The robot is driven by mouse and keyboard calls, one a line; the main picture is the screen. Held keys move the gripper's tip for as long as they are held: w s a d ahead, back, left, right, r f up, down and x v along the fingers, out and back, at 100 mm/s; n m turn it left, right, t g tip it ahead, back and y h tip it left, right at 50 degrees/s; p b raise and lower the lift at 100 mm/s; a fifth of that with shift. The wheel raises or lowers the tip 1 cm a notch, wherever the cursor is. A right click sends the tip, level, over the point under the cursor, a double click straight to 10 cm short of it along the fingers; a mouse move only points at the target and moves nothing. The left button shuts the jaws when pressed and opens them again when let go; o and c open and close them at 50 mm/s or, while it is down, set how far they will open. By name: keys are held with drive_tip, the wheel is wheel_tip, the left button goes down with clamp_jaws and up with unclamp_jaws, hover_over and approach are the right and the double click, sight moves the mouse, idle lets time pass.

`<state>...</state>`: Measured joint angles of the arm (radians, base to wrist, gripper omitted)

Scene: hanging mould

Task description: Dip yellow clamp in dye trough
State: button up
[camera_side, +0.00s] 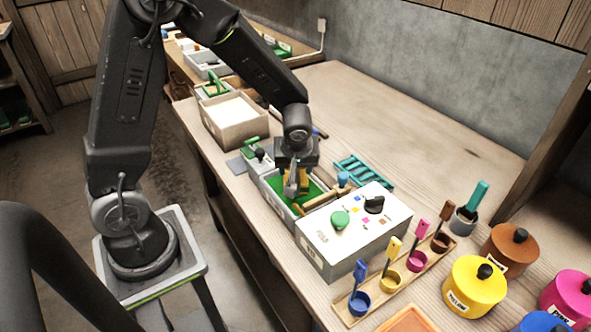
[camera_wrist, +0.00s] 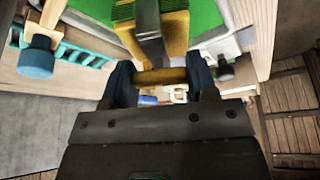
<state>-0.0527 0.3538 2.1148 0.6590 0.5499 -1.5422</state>
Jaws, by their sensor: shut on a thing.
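My gripper (camera_side: 297,164) points down over the dye trough in the side view. It is shut on the yellow clamp's bar; in the wrist view the yellow clamp (camera_wrist: 174,25) lies beyond my dark fingertips (camera_wrist: 160,78), with a grey metal piece in front of it. The clamp (camera_side: 304,181) hangs at the trough, its lower part among grey metal. The dye trough (camera_side: 267,197) is a pale box filled with bright green, which also fills the top of the wrist view. I cannot tell whether the clamp touches the green.
A white box with a green button (camera_side: 340,219) stands right of the trough. A teal rack (camera_side: 364,171) lies behind. A wooden tray (camera_side: 384,302) of coloured cups and several lidded pots stand at front right. A cardboard box (camera_side: 235,124) stands left. The table's back middle is clear.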

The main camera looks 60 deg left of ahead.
drive_tip(key=shift+r, duration=1.25)
idle(0.4)
